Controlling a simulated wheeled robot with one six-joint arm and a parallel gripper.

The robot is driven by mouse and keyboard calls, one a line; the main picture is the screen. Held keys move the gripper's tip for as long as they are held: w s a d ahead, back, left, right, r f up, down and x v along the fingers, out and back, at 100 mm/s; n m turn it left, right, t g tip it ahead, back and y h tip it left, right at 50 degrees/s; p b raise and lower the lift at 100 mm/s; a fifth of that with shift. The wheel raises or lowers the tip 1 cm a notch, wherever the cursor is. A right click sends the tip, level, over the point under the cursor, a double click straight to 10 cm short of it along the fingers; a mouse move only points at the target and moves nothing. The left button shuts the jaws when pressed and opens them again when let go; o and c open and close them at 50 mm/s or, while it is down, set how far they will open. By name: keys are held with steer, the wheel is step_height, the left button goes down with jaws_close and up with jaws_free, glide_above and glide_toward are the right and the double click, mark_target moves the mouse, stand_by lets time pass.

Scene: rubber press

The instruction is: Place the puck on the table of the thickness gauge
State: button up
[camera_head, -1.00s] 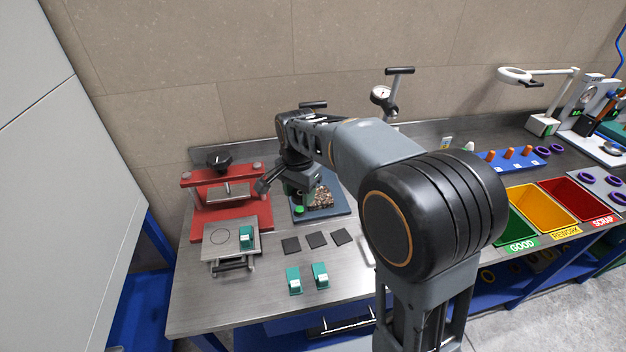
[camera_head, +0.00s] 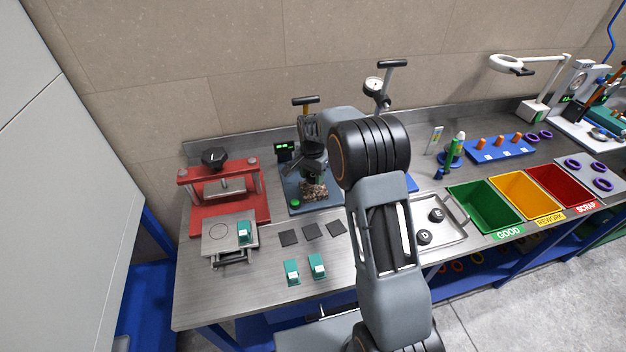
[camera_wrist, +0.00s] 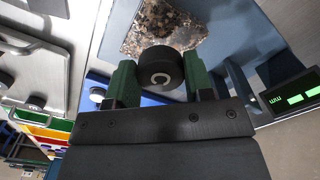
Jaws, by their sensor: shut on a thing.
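The puck (camera_wrist: 163,74) is black with a pale letter C on its face. My gripper (camera_wrist: 158,84) is shut on it, one green-padded finger at each side. The thickness gauge has a blue base (camera_head: 330,200), a speckled brown stone table (camera_head: 313,193) and a display (camera_head: 286,150) with green digits. In the wrist view the stone table (camera_wrist: 165,27) lies just beyond the puck, which overlaps its near edge in the picture; contact cannot be told. The mm display (camera_wrist: 289,95) is at the right. In the head view my gripper is small and dark over the gauge, the puck not discernible.
A red press (camera_head: 222,212) stands left of the gauge. Dark square pieces (camera_head: 311,231) and teal blocks (camera_head: 317,266) lie in front. A metal tray (camera_head: 455,238) with black pucks (camera_head: 437,215) and a green bin (camera_head: 482,208) are at right. A dial-gauge stand (camera_head: 375,86) rises behind my arm.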

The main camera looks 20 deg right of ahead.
mark_target(313, 188)
steer(key=shift+w+d+f+p, duration=0.2)
steer(key=shift+f+p, duration=0.15)
steer(key=shift+f, duration=0.15)
step_height(313, 188, down, 2)
steer(key=shift+f+p, duration=0.1)
steer(key=shift+p, duration=0.4)
steer(key=shift+f, duration=0.3)
steer(key=shift+f, duration=0.2)
steer(key=o, duration=0.9)
steer(key=shift+r, duration=0.1)
